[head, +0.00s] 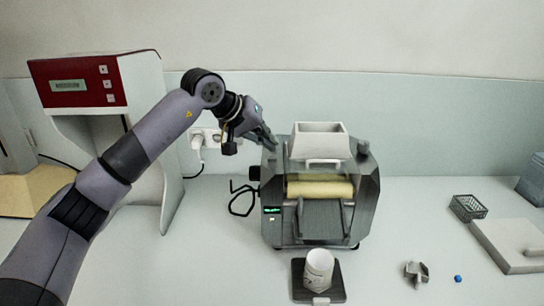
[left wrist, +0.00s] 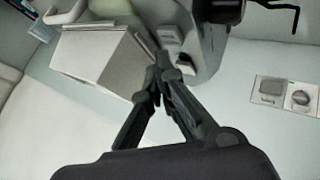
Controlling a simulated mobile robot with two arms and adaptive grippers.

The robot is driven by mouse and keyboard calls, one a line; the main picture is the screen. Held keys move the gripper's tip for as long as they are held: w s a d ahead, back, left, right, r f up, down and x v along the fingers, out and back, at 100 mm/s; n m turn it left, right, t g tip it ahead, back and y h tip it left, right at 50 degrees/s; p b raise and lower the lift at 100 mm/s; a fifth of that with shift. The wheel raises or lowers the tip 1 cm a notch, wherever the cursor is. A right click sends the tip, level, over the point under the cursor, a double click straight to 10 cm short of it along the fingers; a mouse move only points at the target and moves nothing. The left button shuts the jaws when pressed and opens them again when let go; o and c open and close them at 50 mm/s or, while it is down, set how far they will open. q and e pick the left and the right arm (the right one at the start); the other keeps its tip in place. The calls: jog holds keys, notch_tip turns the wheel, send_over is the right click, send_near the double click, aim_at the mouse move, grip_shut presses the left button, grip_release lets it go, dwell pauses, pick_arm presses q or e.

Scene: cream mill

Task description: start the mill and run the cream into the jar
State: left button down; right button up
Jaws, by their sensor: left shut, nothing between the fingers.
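The grey mill (head: 368,195) stands upright in the middle of the counter, with a white hopper (head: 320,143) on top and a cream-coloured roller (head: 320,188) in front. A small green display (head: 272,210) is lit on its left front. The white jar (head: 319,265) stands on a dark square pad (head: 299,287) in front of the mill, below its chute (head: 322,219). My left gripper (head: 270,141) is shut and empty at the mill's upper left. In the left wrist view its fingertips (left wrist: 162,73) lie beside the hopper (left wrist: 105,58), close to a pale switch-like part (left wrist: 171,38); contact cannot be told.
A red and white machine (head: 142,85) stands at left behind my left arm. A wall outlet (head: 212,137) with a plug is behind. On the right are a wire basket (head: 467,207), a pale flat board (head: 505,245), a grey part (head: 416,272) and a blue cap (head: 458,278).

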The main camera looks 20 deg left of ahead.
aim_at(269, 155)
pick_arm(q)
jog(key=shift+f+b, duration=0.35)
jog(key=shift+f, duration=0.1)
jog(key=shift+f+b, duration=0.3)
jog(key=shift+f, duration=0.15)
dwell(0.6)
jog(key=shift+r, duration=0.1)
jog(key=shift+r+p, duration=0.6)
jog(key=shift+r, duration=0.15)
notch_tip(269, 155, up, 5)
jog(key=p, duration=0.3)
jog(key=shift+p, duration=0.3)
dwell(0.6)
